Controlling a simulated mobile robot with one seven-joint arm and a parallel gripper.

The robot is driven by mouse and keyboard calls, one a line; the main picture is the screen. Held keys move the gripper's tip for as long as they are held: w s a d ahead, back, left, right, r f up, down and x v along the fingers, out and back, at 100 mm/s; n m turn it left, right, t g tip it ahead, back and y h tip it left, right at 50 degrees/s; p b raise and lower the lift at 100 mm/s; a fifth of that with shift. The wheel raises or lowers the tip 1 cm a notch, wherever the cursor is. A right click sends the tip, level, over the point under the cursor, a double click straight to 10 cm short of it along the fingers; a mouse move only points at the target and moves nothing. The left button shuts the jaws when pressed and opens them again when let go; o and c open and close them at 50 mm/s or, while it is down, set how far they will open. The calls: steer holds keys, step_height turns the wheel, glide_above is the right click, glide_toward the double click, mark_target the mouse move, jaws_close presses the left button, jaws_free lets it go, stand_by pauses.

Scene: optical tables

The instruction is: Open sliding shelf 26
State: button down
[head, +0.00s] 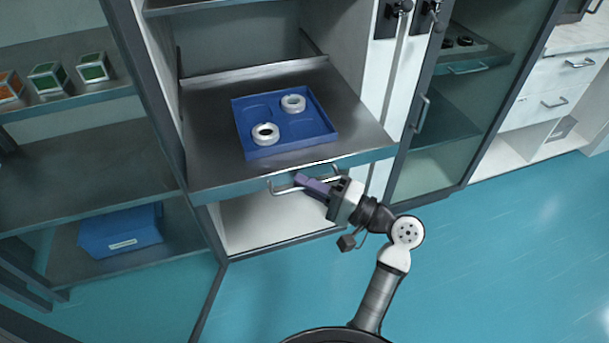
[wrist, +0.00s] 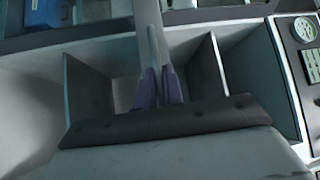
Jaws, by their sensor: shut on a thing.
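The sliding shelf (head: 208,170) is a grey metal tray-like board in the tall cabinet, and it stands out past the cabinet's front. A bar handle (head: 285,189) runs along its front edge. My gripper (head: 300,180) is at this handle with its purple fingers shut on the bar. In the wrist view the purple fingers (wrist: 158,88) are close together around a grey bar. I cannot read any number on the shelf.
A blue tray (head: 284,146) with two white rings (head: 293,103) (head: 265,134) lies on the shelf. Left, an open rack holds small boxes (head: 93,67) and a blue bin (head: 121,232). A glass-door cabinet (head: 440,135) stands right. The teal floor (head: 500,260) is clear.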

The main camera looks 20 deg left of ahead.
steer(key=c, duration=1.8)
jaws_free()
steer(key=shift+d, duration=0.1)
steer(key=b+v, duration=0.1)
steer(key=v, duration=1.2)
steer(key=shift+d, duration=0.4)
steer(key=shift+s, duration=0.15)
